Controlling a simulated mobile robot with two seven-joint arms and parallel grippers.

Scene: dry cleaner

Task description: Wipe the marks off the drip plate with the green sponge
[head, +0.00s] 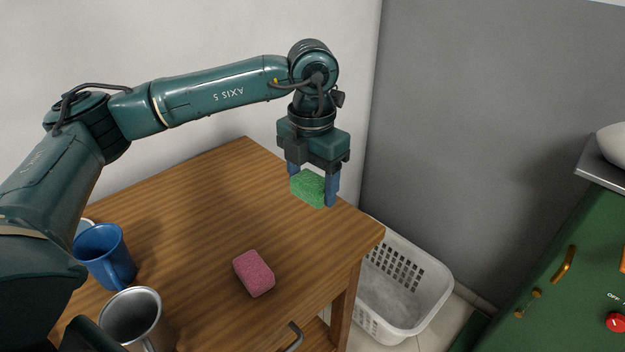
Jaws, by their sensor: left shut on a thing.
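My left gripper (312,187) is shut on the green sponge (308,188), with a blue finger on each side of it. The sponge is over the right back part of the wooden table (205,215); I cannot tell for certain how far above the top it is. The drip plate is not identifiable in this view. My right gripper is not in view.
A pink sponge (254,273) lies on the table. A blue mug (104,256) and a metal mug (133,320) stand at the left front, partly behind my arm. A white basket (405,290) is on the floor beside the table. A green machine (570,270) stands at the right.

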